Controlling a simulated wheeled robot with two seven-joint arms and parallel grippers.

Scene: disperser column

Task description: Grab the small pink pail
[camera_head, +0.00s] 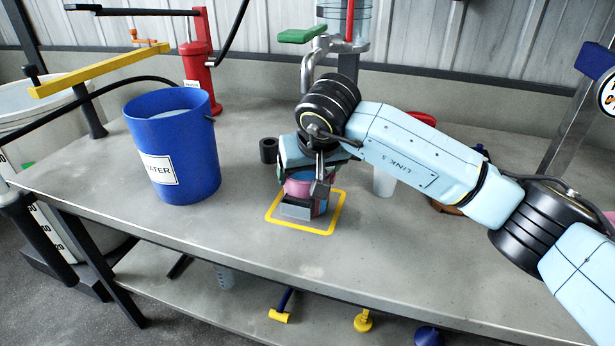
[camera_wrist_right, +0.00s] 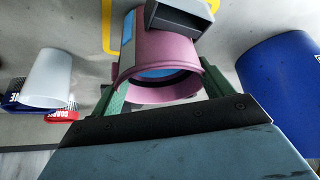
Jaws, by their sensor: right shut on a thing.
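The small pink pail (camera_head: 297,188) stands within a yellow square outline (camera_head: 330,229) on the grey table, partly hidden by my right gripper (camera_head: 306,198). In the right wrist view the pink pail (camera_wrist_right: 165,55) shows its open rim and a blue inside, with a light blue patch on its side. The right gripper's green fingers (camera_wrist_right: 160,90) lie on either side of the pail, shut on it. In the head view I cannot tell whether the pail touches the table. My left gripper is in neither view.
A large blue bucket marked WATER (camera_head: 186,143) stands left of the pail. A white cup (camera_head: 384,182) is close on the right. A red hand pump (camera_head: 199,65) and a tap column (camera_head: 347,40) stand behind. The table front left of the yellow outline is clear.

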